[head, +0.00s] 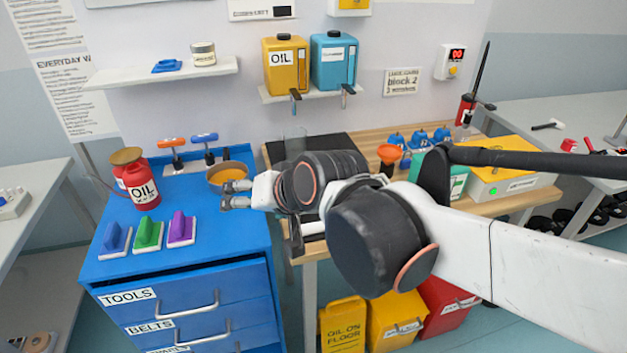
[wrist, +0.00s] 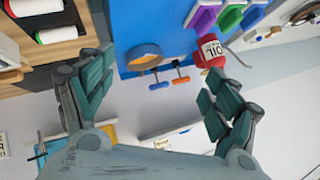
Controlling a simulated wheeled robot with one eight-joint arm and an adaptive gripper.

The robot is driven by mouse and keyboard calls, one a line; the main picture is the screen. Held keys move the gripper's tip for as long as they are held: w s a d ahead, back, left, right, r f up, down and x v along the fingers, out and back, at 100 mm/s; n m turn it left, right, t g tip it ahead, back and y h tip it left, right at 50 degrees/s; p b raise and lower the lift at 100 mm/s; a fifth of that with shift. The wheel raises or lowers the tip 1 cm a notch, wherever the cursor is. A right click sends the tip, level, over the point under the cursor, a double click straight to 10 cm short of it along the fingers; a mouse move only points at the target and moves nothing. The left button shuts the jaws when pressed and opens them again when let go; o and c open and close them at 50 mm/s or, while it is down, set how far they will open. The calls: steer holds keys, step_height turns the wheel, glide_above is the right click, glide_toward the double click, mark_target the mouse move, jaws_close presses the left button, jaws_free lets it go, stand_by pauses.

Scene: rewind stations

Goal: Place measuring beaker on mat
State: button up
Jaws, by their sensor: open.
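A clear, faint see-through vessel, seemingly the measuring beaker (head: 295,143), stands at the left part of a black mat (head: 334,144) on the wooden bench. My arm hides part of the mat, and I cannot tell whether the beaker's base is fully on it. My gripper (head: 232,194) is open and empty above the blue cabinet's right edge, in front of the beaker and to its left. In the wrist view the spread fingers (wrist: 157,80) have nothing held between them. I cannot make out the beaker there.
An amber-filled pan (head: 229,172) is close behind my gripper; it shows in the wrist view (wrist: 143,58). A red oil can (head: 141,188) and several coloured brushes (head: 148,233) stand on the blue cabinet (head: 200,260). An orange funnel (head: 389,153) is on the bench behind my arm.

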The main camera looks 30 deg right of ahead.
steer(key=s+d+f+n+g+h, duration=0.2)
steer(key=s+d+f+n, duration=0.1)
steer(key=s, duration=0.6)
steer(key=shift+s+f+n+g, duration=0.15)
steer(key=shift+s+n+g, duration=0.25)
steer(key=shift+n, duration=0.4)
